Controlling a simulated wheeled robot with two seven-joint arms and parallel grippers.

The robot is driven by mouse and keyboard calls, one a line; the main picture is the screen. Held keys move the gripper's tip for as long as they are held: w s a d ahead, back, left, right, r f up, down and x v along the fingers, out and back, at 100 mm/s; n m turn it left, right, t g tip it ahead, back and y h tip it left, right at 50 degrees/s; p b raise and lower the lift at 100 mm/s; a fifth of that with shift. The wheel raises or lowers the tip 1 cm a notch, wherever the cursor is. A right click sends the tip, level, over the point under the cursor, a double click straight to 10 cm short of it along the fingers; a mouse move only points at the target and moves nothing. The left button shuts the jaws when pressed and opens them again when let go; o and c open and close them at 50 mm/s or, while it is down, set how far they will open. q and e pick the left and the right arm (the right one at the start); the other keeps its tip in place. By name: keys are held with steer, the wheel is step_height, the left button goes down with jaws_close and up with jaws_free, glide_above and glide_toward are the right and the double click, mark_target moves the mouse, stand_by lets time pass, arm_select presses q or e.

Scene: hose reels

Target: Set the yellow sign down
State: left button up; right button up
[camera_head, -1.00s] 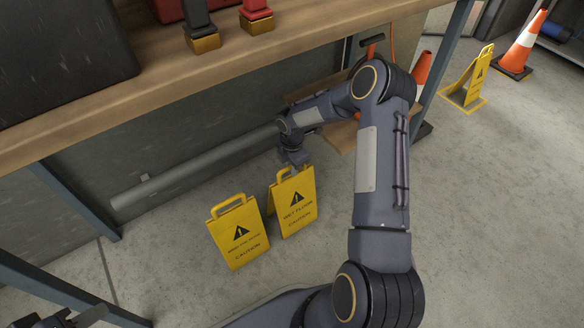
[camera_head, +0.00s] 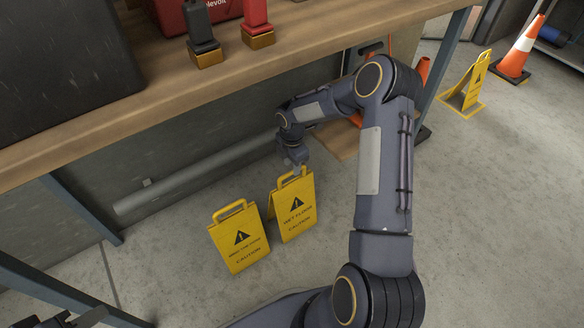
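A yellow wet-floor sign (camera_head: 294,210) stands upright, or nearly so, by the wall under the bench. A second yellow caution sign (camera_head: 240,240) stands just left of it, close beside it. My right gripper (camera_head: 297,168) is at the handle on top of the wet-floor sign. Its fingers are small and partly hidden, so whether they grip the handle cannot be told. The sign's base seems at floor level, but contact is not clear. My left gripper (camera_head: 72,319) shows only partly at the bottom left edge, away from both signs.
A wooden bench (camera_head: 130,118) with dark and red items overhangs the signs. A grey pipe (camera_head: 195,178) runs along the wall. Another yellow sign (camera_head: 467,82) and an orange cone (camera_head: 521,50) stand at the upper right. The floor in front is clear.

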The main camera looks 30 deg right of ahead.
step_height(320, 180, up, 7)
steer(key=p, duration=0.2)
steer(key=shift+r, duration=0.2)
stand_by(0.4)
